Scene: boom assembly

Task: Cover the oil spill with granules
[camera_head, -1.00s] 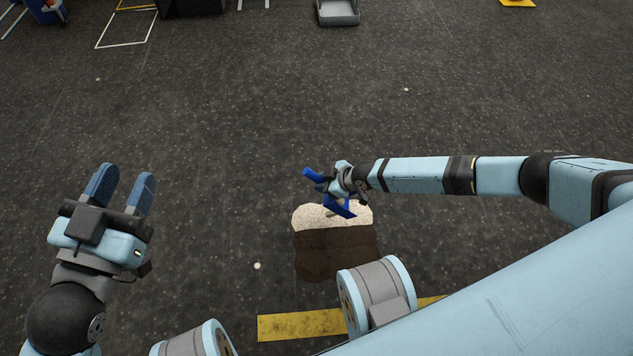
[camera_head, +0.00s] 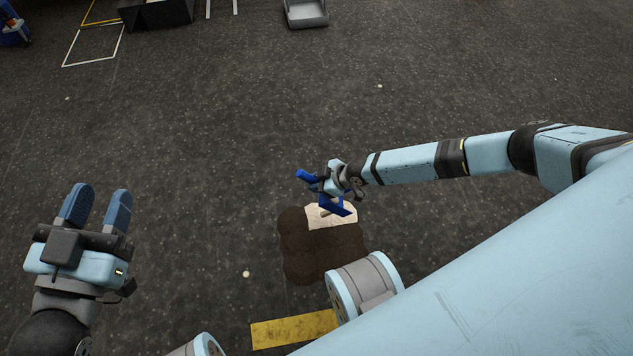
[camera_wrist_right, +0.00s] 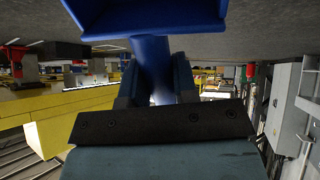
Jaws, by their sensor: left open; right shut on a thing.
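The oil spill is a dark brown lobed patch (camera_head: 305,258) on the floor in the head view. A pale, granule-like area (camera_head: 345,217) covers its upper right part. My right gripper (camera_head: 331,184) is shut on the handle of a blue scoop (camera_head: 307,175), whose lower part overlaps the pale area in the picture. Its height above the floor is unclear. In the right wrist view the blue handle (camera_wrist_right: 152,60) sits between the fingers, with the scoop's pan (camera_wrist_right: 150,14) at the top edge. My left gripper (camera_head: 94,209) is open and empty at the left, away from the spill.
A yellow floor strip (camera_head: 293,330) lies just below the spill. A grey tray-like thing (camera_head: 305,13) and a dark box (camera_head: 157,12) stand at the far edge. White and yellow floor lines show at upper left. The floor between is mostly clear.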

